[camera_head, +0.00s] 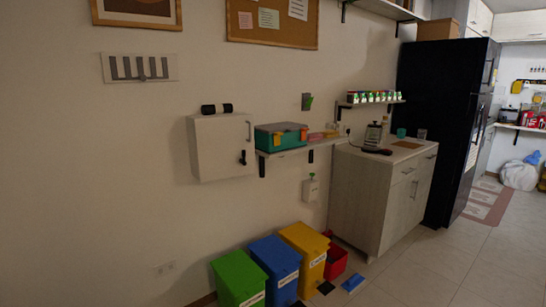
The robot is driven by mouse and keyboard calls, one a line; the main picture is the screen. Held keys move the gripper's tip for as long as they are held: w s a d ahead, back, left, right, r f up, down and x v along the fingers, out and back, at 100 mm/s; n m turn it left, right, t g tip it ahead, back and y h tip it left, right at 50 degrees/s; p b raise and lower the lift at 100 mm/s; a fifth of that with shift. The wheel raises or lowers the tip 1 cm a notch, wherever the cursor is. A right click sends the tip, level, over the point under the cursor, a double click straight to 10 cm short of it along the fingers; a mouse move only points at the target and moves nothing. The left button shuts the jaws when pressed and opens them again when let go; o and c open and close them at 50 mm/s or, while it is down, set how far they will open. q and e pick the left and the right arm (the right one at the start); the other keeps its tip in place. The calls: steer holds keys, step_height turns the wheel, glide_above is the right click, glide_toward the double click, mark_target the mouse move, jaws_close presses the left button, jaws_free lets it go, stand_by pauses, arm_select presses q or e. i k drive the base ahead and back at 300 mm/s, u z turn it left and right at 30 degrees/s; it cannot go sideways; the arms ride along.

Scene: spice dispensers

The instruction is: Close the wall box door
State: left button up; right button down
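The white wall box (222,148) hangs on the wall left of centre. Its front door has a vertical handle near the upper right edge and a dark lock or key (243,157) below it. The door looks flush with the box, or nearly so; I cannot tell whether a small gap is there. The inside of the box is not visible. Neither of my grippers shows in the head view.
A dark cylinder (216,109) lies on the box. Right of it, a shelf carries a green toolbox (281,137). Green (239,279), blue (276,268) and yellow (306,253) bins stand below. A cabinet (372,200) and black fridge (443,120) stand right. The left wall is mostly bare.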

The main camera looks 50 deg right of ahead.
mark_target(220, 141)
steer(key=u, duration=0.1)
steer(key=k, duration=0.25)
steer(key=z, duration=1)
steer(key=i, duration=1.55)
steer(key=u, duration=0.65)
